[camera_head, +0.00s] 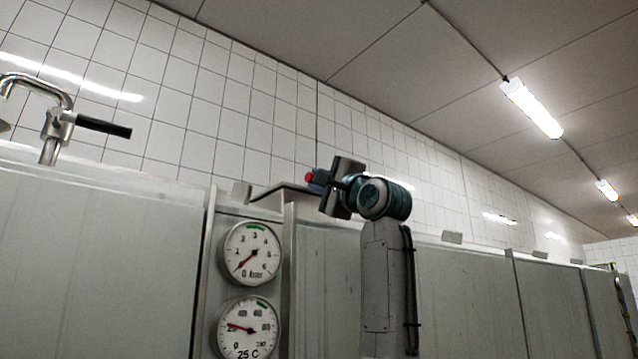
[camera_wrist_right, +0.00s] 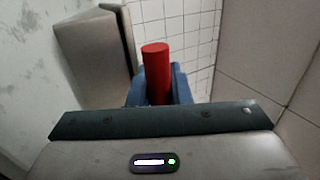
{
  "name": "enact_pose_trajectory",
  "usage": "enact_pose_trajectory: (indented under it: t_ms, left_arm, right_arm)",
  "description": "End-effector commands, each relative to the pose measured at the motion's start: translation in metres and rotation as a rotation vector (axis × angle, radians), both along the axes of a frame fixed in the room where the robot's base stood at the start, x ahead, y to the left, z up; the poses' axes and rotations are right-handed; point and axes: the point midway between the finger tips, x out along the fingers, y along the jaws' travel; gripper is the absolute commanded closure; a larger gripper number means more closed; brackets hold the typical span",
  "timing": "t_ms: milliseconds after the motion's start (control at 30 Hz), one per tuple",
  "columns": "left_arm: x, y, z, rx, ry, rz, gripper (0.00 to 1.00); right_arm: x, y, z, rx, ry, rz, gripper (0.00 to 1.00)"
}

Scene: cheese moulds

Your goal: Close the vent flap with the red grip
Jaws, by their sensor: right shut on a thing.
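The red grip (camera_wrist_right: 156,75) stands up between the blue fingers of my right gripper (camera_wrist_right: 160,88) in the right wrist view. The fingers are shut on it. In the head view, the red tip of the grip (camera_head: 309,177) shows just left of my right gripper (camera_head: 322,180), above the top edge of the metal cabinets. The vent flap (camera_head: 285,190) looks like the thin tilted plate beside the grip, above the gauge panel; my gripper hides part of that area. My left gripper is not in view.
Two round gauges (camera_head: 251,252) sit on the panel below the flap. A metal pipe with a black handle (camera_head: 104,127) stands at the upper left. Grey cabinets (camera_head: 465,300) run along to the right. A white tiled wall (camera_head: 200,110) rises behind.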

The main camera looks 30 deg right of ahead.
Motion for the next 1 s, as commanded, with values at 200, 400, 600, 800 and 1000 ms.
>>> enact_pose_trajectory:
  t_ms: [200, 400, 600, 800, 1000]
  left_arm:
    - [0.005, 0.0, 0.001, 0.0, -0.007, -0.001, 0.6]
    - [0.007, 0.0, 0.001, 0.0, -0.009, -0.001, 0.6]
    - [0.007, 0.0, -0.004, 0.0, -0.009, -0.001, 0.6]
    - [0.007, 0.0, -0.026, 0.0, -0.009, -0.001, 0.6]
    - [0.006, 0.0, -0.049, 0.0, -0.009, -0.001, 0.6]
  right_arm:
    - [0.002, 0.0, -0.002, 0.0, 0.005, 0.001, 0.8]
    - [0.001, 0.0, -0.001, 0.0, 0.004, 0.001, 0.73]
    - [-0.003, 0.0, -0.004, 0.0, 0.002, 0.0, 0.73]
    - [-0.03, -0.004, -0.023, -0.001, 0.0, 0.0, 0.73]
    - [-0.065, -0.01, -0.042, -0.001, 0.001, 0.0, 0.73]
